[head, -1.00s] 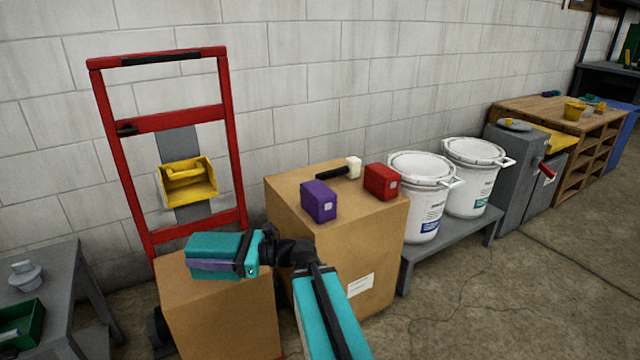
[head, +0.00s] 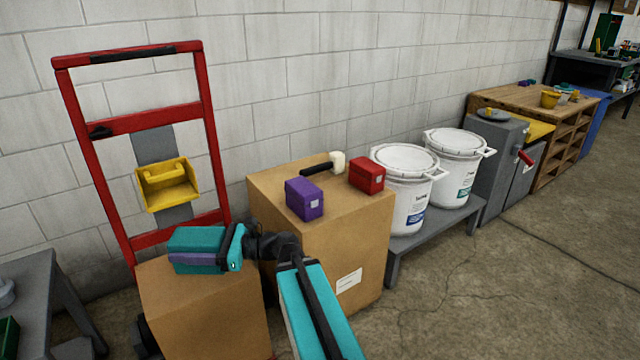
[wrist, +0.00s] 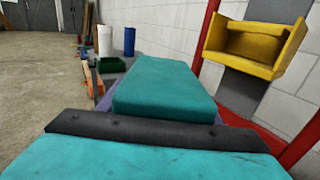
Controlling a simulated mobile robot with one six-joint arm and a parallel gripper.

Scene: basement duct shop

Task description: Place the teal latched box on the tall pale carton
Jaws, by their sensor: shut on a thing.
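The teal latched box (head: 192,240), with a purplish lower side, is in my gripper (head: 238,246). My gripper is shut on its right end in the head view. The box shows over the top of the left carton (head: 205,315); whether it touches that top I cannot tell. In the wrist view the teal box (wrist: 165,85) reaches away from the dark edge of my gripper. The larger brown carton (head: 335,255), with a white label, stands to the right and looks taller. My arm hides part of its front.
On the larger carton are a purple box (head: 305,200), a red box (head: 366,175) and a mallet (head: 322,165). A red hand truck (head: 135,122) with a yellow bin (head: 168,186) stands behind the left carton. White buckets (head: 405,185) stand on a low grey bench (head: 440,238).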

